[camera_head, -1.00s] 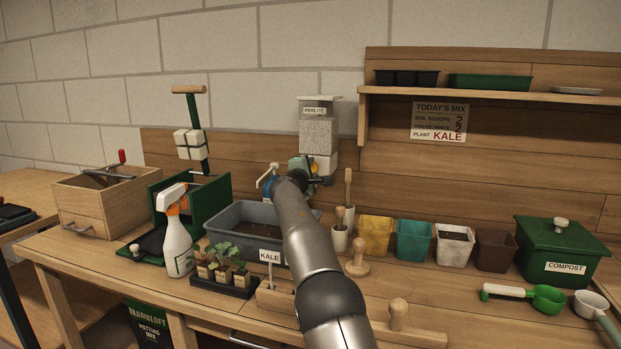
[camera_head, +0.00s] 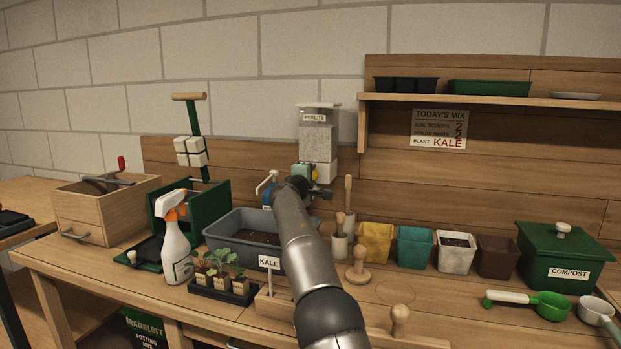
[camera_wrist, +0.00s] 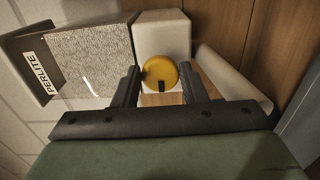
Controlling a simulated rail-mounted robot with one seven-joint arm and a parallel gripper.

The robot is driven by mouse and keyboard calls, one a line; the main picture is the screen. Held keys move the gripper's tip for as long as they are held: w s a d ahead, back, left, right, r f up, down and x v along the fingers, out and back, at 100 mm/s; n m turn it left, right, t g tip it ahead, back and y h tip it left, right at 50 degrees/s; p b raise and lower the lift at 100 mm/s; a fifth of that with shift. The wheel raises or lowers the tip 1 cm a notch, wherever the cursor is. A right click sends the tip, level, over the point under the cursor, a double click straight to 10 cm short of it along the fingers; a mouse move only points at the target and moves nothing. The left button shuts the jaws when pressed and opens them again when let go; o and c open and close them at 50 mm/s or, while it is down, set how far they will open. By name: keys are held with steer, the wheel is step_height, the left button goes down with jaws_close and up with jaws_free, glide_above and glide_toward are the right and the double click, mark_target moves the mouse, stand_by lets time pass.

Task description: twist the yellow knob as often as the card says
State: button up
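The yellow knob (camera_wrist: 158,76) is round with a dark mark near its lower edge in the wrist view. It sits on the white block of the perlite dispenser (camera_wrist: 85,60). My gripper (camera_wrist: 159,70) is open, with one finger on each side of the knob; I see gaps and cannot tell how deep the fingertips reach. In the head view the dispenser (camera_head: 318,143) stands at the back, and my gripper (camera_head: 302,180) hides most of the knob. The card (camera_head: 438,128) on the back board shows a red 2 on its blurred perlite line and KALE as the plant.
A grey tub (camera_head: 222,229) with soil stands below the dispenser. Wooden-handled tools (camera_head: 348,205) stand close right of my gripper. A spray bottle (camera_head: 173,250) and kale seedlings (camera_head: 222,270) stand at the left front. Several pots and a green compost bin (camera_head: 562,253) line the right.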

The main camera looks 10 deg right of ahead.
steer(key=o, duration=0.3)
steer(key=shift+o, duration=0.2)
steer(key=shift+s+a+f+b, duration=0.1)
steer(key=shift+s+a+b, duration=0.3)
steer(key=shift+b, duration=0.2)
steer(key=b+v, duration=0.6)
steer(key=v, duration=1)
steer(key=shift+s+b, duration=0.25)
steer(key=shift+b, duration=0.1)
